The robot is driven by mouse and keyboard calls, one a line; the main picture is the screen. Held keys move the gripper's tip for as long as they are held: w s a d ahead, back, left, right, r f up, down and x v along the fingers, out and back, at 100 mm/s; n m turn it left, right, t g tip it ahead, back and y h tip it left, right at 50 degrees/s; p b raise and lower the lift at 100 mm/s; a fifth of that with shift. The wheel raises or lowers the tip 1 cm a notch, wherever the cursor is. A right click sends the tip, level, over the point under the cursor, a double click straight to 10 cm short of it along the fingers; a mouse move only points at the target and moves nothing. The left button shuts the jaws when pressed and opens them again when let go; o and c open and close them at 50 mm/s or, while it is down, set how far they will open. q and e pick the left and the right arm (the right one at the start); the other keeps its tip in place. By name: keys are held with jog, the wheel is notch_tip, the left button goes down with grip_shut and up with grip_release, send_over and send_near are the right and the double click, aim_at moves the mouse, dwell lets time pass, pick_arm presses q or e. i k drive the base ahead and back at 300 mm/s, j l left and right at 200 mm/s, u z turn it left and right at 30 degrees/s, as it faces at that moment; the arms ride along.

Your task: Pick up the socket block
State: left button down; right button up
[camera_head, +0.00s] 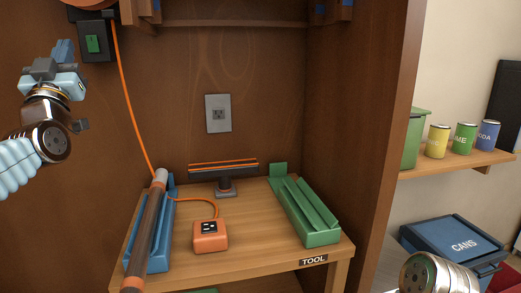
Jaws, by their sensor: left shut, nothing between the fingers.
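The socket block (210,238) is a small orange block with dark and white sockets on its top. It sits on the wooden tool table (265,252), and an orange cord (205,200) runs from it towards the left. My left gripper (63,52) is at the upper left, well above and left of the block. It is shut and empty. Part of my right arm (432,274) shows at the lower right; its gripper is out of view.
A dark pole (147,232) leans along a blue holder (163,240) left of the block. A green tray (308,215) stands at the right, and a dark bar on a stand (224,174) behind. A wall outlet (218,113) is above. Wooden panels enclose the table.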

aim_at(209, 236)
jog(key=k+j, duration=0.8)
